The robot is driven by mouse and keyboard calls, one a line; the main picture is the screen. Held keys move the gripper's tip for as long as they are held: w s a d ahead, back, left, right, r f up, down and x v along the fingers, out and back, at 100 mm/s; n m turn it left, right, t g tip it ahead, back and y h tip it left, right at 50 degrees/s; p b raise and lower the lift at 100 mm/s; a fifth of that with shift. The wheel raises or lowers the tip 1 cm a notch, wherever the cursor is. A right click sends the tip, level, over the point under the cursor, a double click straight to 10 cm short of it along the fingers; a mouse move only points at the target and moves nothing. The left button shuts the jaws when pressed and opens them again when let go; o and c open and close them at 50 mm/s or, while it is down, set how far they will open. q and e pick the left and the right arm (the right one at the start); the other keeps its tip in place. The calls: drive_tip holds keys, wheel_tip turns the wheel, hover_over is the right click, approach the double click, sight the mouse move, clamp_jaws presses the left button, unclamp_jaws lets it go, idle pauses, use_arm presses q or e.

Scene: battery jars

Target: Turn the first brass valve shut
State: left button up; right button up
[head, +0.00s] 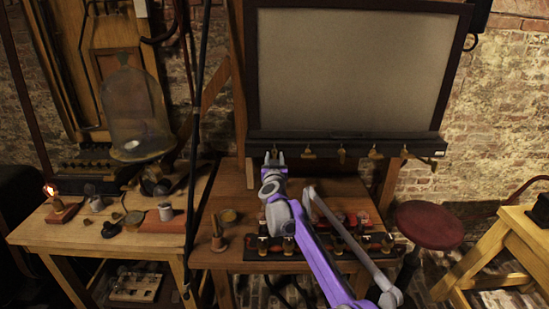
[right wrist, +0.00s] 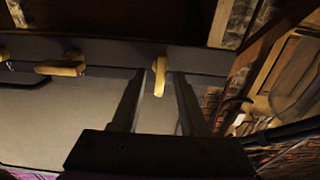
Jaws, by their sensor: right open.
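A row of brass valves hangs along the black rail under the framed grey panel. The first brass valve (right wrist: 160,77), at the left end of the row in the head view, stands upright in the right wrist view, between and just beyond my fingertips. My right gripper (head: 274,157) is open in front of it at the rail, with its two dark fingers (right wrist: 157,80) apart on either side of the valve's line. I cannot tell whether they touch it. A second brass valve (head: 308,153) lies more sideways in the wrist view (right wrist: 62,69). My left gripper is not in view.
The black rail (head: 350,145) runs under the grey panel (head: 345,65). Below my right arm is a wooden table (head: 225,185) with jars and a dark rack (head: 255,250). A left table (head: 90,235) holds a lit lamp (head: 60,205). A red stool (head: 430,225) stands at right.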

clamp_jaws()
drive_tip(key=shift+m, duration=0.3)
drive_tip(key=m, duration=0.3)
drive_tip(key=shift+d, duration=0.1)
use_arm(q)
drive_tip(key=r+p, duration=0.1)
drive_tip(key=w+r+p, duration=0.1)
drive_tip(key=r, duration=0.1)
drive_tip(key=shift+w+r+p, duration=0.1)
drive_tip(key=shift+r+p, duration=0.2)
use_arm(e)
drive_tip(key=m, duration=1.4)
drive_tip(key=shift+d+f, duration=0.15)
drive_tip(key=shift+f, duration=0.05)
drive_tip(key=shift+m, duration=0.3)
